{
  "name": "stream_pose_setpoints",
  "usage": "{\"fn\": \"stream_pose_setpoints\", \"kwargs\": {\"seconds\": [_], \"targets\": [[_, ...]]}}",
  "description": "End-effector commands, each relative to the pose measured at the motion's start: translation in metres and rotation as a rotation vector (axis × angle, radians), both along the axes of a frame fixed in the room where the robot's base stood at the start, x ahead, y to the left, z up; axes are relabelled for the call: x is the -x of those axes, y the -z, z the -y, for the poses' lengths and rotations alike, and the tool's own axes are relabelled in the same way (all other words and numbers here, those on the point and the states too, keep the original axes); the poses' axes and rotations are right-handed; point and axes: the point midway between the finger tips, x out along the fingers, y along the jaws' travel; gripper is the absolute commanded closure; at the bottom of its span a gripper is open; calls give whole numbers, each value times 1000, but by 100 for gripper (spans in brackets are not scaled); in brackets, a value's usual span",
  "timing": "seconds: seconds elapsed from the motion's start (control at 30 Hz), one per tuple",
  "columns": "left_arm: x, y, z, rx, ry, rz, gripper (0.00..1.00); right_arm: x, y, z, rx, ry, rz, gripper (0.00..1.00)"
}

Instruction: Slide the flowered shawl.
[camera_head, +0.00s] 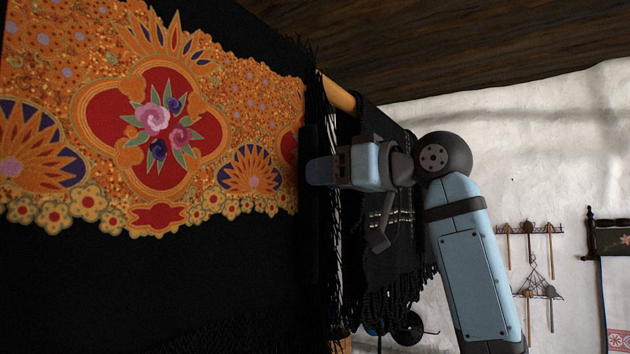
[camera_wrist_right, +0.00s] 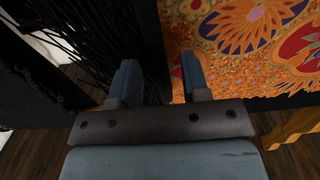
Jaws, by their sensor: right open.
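The flowered shawl (camera_head: 150,115) is black with a wide orange band of red, purple and pink flowers. It fills the left of the head view, hanging below a wooden pole, and its orange part also shows in the right wrist view (camera_wrist_right: 240,45). My right gripper (camera_head: 320,172) is at the shawl's right edge in the head view. In the wrist view its two fingers (camera_wrist_right: 158,75) are apart, with dark cloth and the orange edge showing in the gap. I cannot tell whether the fingers touch the cloth. My left gripper is not in view.
The wooden pole (camera_head: 338,95) runs under the dark plank ceiling (camera_head: 450,50). Another black fringed cloth (camera_head: 385,265) hangs behind my right gripper. Wooden utensils (camera_head: 528,240) hang on the white wall (camera_head: 510,130) at right. A wooden piece (camera_wrist_right: 290,128) is near the right finger.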

Motion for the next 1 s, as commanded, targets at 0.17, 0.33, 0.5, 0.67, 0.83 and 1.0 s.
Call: {"fn": "stream_pose_setpoints", "kwargs": {"seconds": [0.17, 0.33, 0.5, 0.67, 0.83, 1.0], "targets": [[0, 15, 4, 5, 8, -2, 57, 25, 3, 37, -1, 4, 5, 57], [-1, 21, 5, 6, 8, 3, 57, 46, 2, 65, 0, 4, 3, 57], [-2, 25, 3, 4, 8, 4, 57, 60, 1, 82, 0, 2, 2, 57], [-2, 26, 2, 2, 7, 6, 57, 64, 0, 88, 0, 1, 1, 57], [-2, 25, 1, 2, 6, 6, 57, 64, -1, 89, -1, 1, 1, 57], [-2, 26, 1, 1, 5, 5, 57, 64, 0, 88, -1, 1, 1, 57]]}}
